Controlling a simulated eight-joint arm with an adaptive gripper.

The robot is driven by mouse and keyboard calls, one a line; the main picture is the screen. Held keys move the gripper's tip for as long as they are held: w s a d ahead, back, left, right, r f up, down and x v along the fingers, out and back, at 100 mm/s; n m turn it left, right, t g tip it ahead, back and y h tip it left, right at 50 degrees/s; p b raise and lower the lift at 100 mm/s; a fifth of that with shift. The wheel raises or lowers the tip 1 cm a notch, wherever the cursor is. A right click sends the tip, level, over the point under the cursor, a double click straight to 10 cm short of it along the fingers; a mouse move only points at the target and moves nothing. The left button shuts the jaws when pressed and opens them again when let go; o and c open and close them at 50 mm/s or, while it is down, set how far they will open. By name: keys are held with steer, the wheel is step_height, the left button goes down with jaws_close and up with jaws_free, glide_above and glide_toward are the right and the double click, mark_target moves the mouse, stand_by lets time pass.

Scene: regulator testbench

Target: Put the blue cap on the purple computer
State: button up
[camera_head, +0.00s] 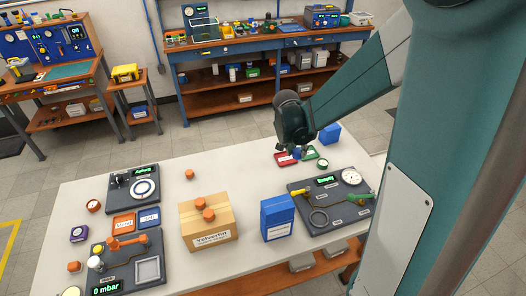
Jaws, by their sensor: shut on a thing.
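My gripper (297,150) is at the far side of the white table, pointing down over the small red and green trays. It is shut on a small blue piece (297,154), which looks like the blue cap. The piece is mostly hidden by the fingers, and I cannot tell whether it touches a tray. The purple computer (79,233) is a small purple device with a dark face. It lies on the table's left side, far from my gripper.
A cardboard box (209,232) with orange pieces on top and a blue box (278,228) stand mid-table. A gauge panel (330,213) is at right. Orange and blue trays (149,217) lie near the purple computer.

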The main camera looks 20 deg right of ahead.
steer(key=shift+w+a, duration=0.1)
steer(key=shift+a, duration=0.05)
steer(key=shift+w+a, duration=0.35)
steer(key=shift+a, duration=0.2)
steer(key=w+a+r+n+y+p, duration=0.15)
steer(key=w+a, duration=0.25)
steer(key=a, duration=0.9)
steer(key=w+a+n+t, duration=0.1)
steer(key=w+a+n, duration=0.15)
steer(key=a, duration=1.15)
steer(key=w+a+r+n, duration=0.15)
steer(key=w+a, duration=0.25)
steer(key=a, duration=0.9)
steer(key=s+a+n, duration=0.1)
steer(key=s+a, duration=0.4)
steer(key=a, duration=1)
steer(key=s+a+n+y+p, duration=0.1)
steer(key=s+a, duration=0.4)
steer(key=a, duration=1)
steer(key=s+a+n+y+p, duration=0.1)
steer(key=s+a+n, duration=0.2)
steer(key=a, duration=1.2)
steer(key=s, duration=0.3)
steer(key=shift+a+t, duration=0.35)
steer(key=shift+t, duration=0.05)
steer(key=shift+n, duration=0.25)
steer(key=shift+f, duration=0.1)
steer(key=shift+f, duration=3.1)
